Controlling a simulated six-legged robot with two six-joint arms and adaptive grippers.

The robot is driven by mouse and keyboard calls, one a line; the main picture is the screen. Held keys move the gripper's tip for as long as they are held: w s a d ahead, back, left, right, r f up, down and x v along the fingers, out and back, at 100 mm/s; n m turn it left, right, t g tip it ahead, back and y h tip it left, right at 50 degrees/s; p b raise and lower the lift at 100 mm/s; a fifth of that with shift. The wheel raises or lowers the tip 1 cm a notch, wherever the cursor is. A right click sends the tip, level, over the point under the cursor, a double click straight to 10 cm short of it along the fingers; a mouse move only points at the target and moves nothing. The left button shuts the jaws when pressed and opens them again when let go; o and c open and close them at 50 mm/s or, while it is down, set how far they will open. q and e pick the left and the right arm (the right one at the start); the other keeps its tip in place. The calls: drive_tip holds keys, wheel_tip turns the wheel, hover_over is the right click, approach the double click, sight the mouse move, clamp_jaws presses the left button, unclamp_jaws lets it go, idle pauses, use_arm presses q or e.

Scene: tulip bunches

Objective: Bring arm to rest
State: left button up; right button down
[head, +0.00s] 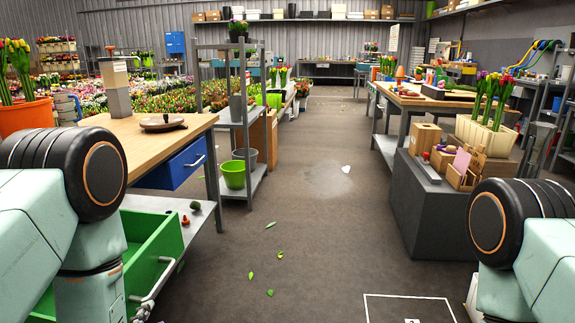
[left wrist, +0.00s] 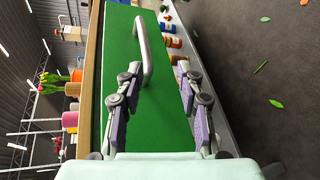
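The green drawer (head: 150,245) stands pulled out below the wooden workbench (head: 150,130) at the left in the head view. Its green front (left wrist: 170,100) fills the middle of the left wrist view, with a curved grey handle (left wrist: 145,50) on it. My left gripper (left wrist: 158,72) is open in front of this face. The near end of the handle shows between its fingertips; I cannot tell whether they touch. Nothing is held. In the head view my left arm hides most of the gripper. My right gripper is not in view; only part of my right arm shows.
A blue drawer (head: 182,165) sits under the bench top. A shelf rack with a green pot (head: 233,174) stands beyond it. A grey cabinet (head: 430,205) with boxes stands at right.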

use_arm(q)
drive_tip(key=s+d+f+m+g+h+p, duration=0.25)
drive_tip(key=s+f+m+g, duration=0.7)
drive_tip(key=m, duration=0.55)
drive_tip(key=s+d+m+g+p, duration=0.1)
drive_tip(key=s+m, duration=0.3)
drive_tip(key=s, duration=0.5)
drive_tip(key=s+d+r+m+g+h+p, duration=0.1)
drive_tip(key=s+d+m+g+p, duration=0.1)
drive_tip(key=s, duration=0.7)
drive_tip(key=m+g+p, duration=0.1)
drive_tip(key=m+p, duration=0.1)
drive_tip(key=shift+s+d+r+m+g, duration=0.15)
drive_tip(key=shift+s+r+m+g, duration=0.05)
drive_tip(key=shift+s+m+g, duration=0.15)
